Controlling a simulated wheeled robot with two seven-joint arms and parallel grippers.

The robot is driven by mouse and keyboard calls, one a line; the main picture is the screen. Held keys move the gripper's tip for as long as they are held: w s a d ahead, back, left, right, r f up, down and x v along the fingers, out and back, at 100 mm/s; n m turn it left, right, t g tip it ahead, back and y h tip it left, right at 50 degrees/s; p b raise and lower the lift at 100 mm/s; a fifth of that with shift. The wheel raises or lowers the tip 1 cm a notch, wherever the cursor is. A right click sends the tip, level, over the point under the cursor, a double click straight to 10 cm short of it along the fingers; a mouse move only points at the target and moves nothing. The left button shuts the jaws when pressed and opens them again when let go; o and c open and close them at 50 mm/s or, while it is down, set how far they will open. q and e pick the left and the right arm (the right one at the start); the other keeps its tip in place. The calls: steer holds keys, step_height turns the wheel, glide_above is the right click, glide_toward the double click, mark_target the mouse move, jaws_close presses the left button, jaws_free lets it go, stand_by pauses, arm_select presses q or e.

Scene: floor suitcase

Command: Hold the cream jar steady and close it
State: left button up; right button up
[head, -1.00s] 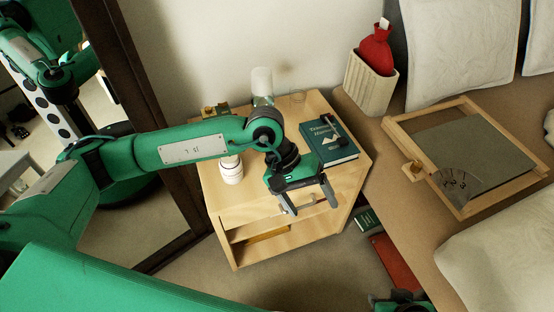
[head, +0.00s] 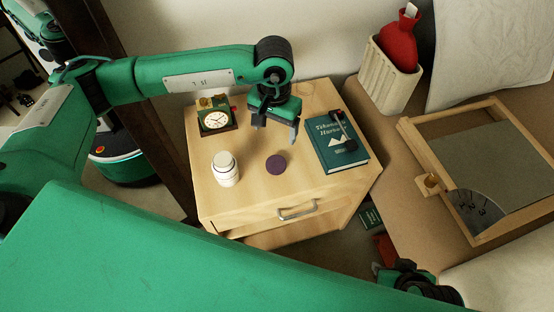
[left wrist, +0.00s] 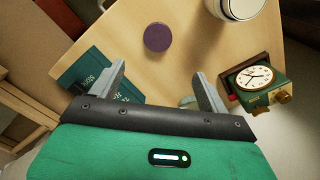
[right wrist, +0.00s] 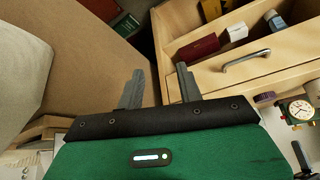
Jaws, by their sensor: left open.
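The white cream jar (head: 226,170) stands upright on the left of the nightstand top. The left wrist view shows part of it at the top edge (left wrist: 236,10). A round purple lid (head: 276,165) lies flat to the right of the jar, apart from it, and shows in the left wrist view (left wrist: 158,37). My left gripper (head: 275,132) is open and empty, above the nightstand behind the lid. My right gripper (right wrist: 160,85) is open and empty, low in front of the nightstand; its arm shows at the head view's bottom edge.
On the nightstand (head: 255,196), a clock (head: 215,119) stands behind the jar and a teal book (head: 337,143) with a dark object on it lies right. A drawer handle (head: 298,210) juts out in front. Small boxes (right wrist: 198,48) sit in the compartment below.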

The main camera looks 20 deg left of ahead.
arm_select(q)
glide_above(276, 163)
steer(key=f, duration=0.8)
steer(key=shift+w+a+f, duration=0.15)
steer(key=shift+w+f, duration=0.05)
steer(key=shift+w, duration=0.05)
steer(key=shift+f, duration=0.2)
arm_select(e)
steer(key=shift+w+a+f+t, duration=0.2)
steer(key=shift+w+a+t, duration=0.1)
steer(key=shift+w+a, duration=0.3)
steer(key=shift+s, duration=0.1)
arm_select(q)
steer(key=f, duration=0.4)
steer(key=shift+s+d+f+b, duration=0.15)
steer(key=shift+s+d+b, duration=0.1)
steer(key=shift+b, duration=0.1)
steer(key=shift+a+f, duration=0.1)
steer(key=shift+f, duration=0.35)
arm_select(e)
steer(key=shift+a+y, duration=0.3)
arm_select(q)
steer(key=c, duration=1)
arm_select(e)
steer(key=shift+d+f, duration=0.1)
